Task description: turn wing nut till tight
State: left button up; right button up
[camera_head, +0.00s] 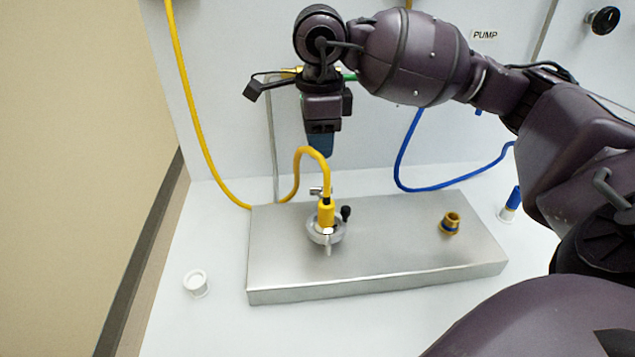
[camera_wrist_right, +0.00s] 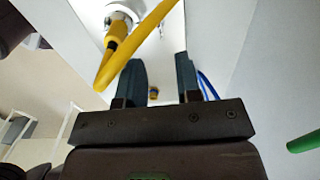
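A grey ring clamp (camera_head: 313,237) sits around the foot of a yellow hose fitting (camera_head: 326,214) on the steel plate (camera_head: 390,255). A small silver piece (camera_head: 328,246) juts from the clamp's front and another silver piece (camera_head: 317,191) shows behind the fitting. Which is the wing nut I cannot tell. The clamp also shows at the top of the right wrist view (camera_wrist_right: 119,13). My right gripper (camera_head: 320,148) points down above and behind the fitting, apart from it. Its fingers (camera_wrist_right: 160,78) are spread with nothing between them. My left gripper is out of view.
The yellow hose (camera_head: 311,150) arches up close below my right gripper. A black knob (camera_head: 346,213) stands beside the clamp. A brass fitting (camera_head: 451,223) is on the plate's right. A white cap (camera_head: 196,283) lies left of the plate. A blue hose (camera_head: 402,160) hangs behind.

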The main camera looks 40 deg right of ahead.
aim_at(321, 191)
notch_tip(321, 191, down, 9)
jog(key=shift+f+b, duration=0.2)
jog(key=shift+b, duration=0.4)
jog(key=shift+c, duration=0.2)
grip_shut()
